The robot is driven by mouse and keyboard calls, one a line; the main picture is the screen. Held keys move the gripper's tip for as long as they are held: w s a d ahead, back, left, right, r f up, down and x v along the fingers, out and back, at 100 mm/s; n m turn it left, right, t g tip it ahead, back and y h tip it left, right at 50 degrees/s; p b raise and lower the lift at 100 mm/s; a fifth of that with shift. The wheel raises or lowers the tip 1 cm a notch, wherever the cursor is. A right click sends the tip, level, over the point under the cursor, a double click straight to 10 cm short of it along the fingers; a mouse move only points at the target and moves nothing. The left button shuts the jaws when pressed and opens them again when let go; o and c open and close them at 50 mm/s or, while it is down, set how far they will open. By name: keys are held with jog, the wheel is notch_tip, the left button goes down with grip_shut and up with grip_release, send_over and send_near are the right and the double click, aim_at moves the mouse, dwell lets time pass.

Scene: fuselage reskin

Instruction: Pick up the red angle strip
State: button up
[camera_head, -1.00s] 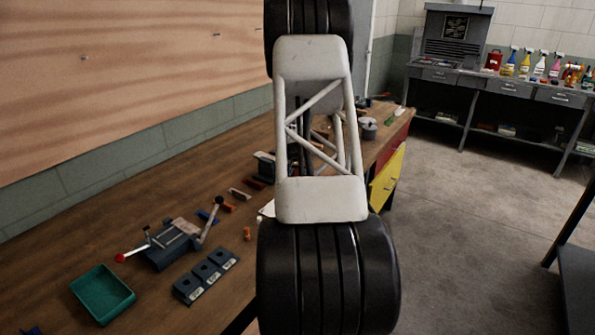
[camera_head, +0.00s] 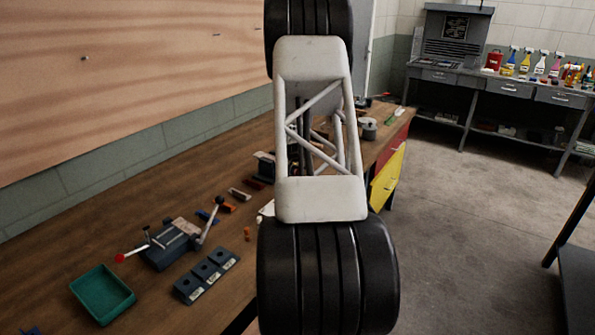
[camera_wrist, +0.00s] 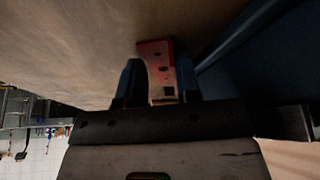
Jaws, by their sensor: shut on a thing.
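The red angle strip (camera_wrist: 155,55) shows in the wrist view, a red-edged piece with dark holes, upright between the two dark fingers. My gripper (camera_wrist: 160,80) is shut on it. Its far end is close to the brown surface, but I cannot tell whether they touch. In the head view, my own arm hides the gripper and the held strip.
A large blue part (camera_wrist: 250,60) lies close on the right in the wrist view. On the wooden bench (camera_head: 60,235) are a green tray (camera_head: 103,295), a clamp fixture (camera_head: 170,245), a grey block row (camera_head: 207,275) and several small parts. Bare bench lies at left.

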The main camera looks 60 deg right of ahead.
jog(key=shift+r, duration=1.65)
jog(key=shift+s+a+r, duration=0.15)
jog(key=shift+s+a, duration=0.05)
jog(key=shift+a, duration=0.05)
jog(key=s+a, duration=0.3)
jog(key=a, duration=0.1)
jog(key=s+a+r, duration=0.1)
jog(key=s+a, duration=0.2)
jog(key=a, duration=0.1)
jog(key=s+a, duration=0.3)
jog(key=a, duration=0.1)
jog(key=shift+s+a+r, duration=0.1)
jog(key=shift+a+r, duration=0.05)
jog(key=shift+r, duration=0.05)
